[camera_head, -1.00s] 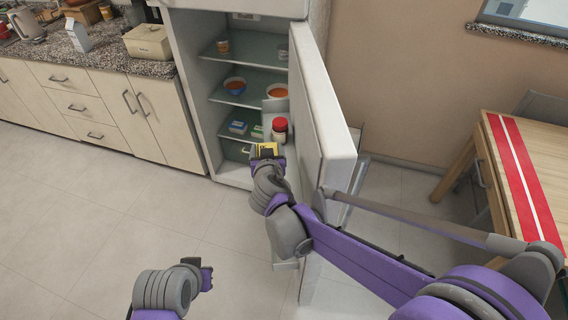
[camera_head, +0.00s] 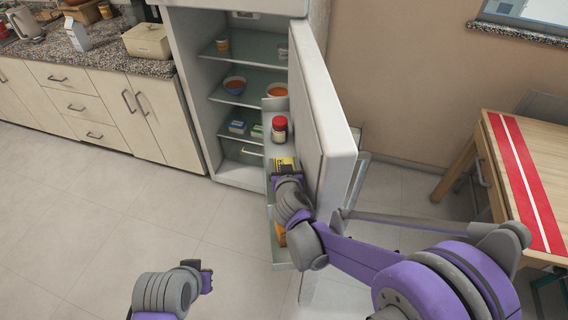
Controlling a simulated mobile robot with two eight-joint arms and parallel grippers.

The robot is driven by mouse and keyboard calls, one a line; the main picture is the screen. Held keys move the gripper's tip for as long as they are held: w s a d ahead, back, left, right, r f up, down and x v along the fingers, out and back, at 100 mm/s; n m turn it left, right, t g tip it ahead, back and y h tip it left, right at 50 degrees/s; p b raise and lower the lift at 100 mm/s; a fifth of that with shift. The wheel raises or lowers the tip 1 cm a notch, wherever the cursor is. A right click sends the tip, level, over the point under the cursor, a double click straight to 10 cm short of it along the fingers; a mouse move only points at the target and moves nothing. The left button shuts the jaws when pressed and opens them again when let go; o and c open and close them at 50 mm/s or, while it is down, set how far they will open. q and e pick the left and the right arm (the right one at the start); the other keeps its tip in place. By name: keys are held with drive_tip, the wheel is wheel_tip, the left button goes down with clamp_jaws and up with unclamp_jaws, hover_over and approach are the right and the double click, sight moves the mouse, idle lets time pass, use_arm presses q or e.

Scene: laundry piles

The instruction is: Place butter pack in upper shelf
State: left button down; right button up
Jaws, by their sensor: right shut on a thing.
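My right gripper (camera_head: 287,175) is shut on a yellow and black pack (camera_head: 285,164), which looks like the butter pack. I cannot tell whether the pack touches the door shelf (camera_head: 271,152). Inside the fridge, the upper shelf (camera_head: 258,51) bears a small cup (camera_head: 223,44) at its left. My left gripper (camera_head: 206,277) is empty and low at the bottom, over the floor; its fingers look apart.
Small boxes (camera_head: 238,127) lie on a lower shelf. An orange item (camera_head: 280,234) sits in the lower door rack (camera_head: 277,250). A wooden table (camera_head: 500,170) stands at right. The floor at left is clear.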

drive_tip(key=shift+f+b, duration=0.3)
drive_tip(key=shift+f, duration=0.25)
drive_tip(key=shift+f, duration=0.1)
drive_tip(key=o, duration=1.4)
drive_tip(key=shift+r, duration=0.25)
drive_tip(key=shift+s+r+p, duration=0.4)
drive_tip(key=shift+s+r, duration=0.1)
drive_tip(key=shift+r, duration=0.2)
drive_tip(key=v, duration=1.1)
drive_tip(key=shift+p, duration=0.35)
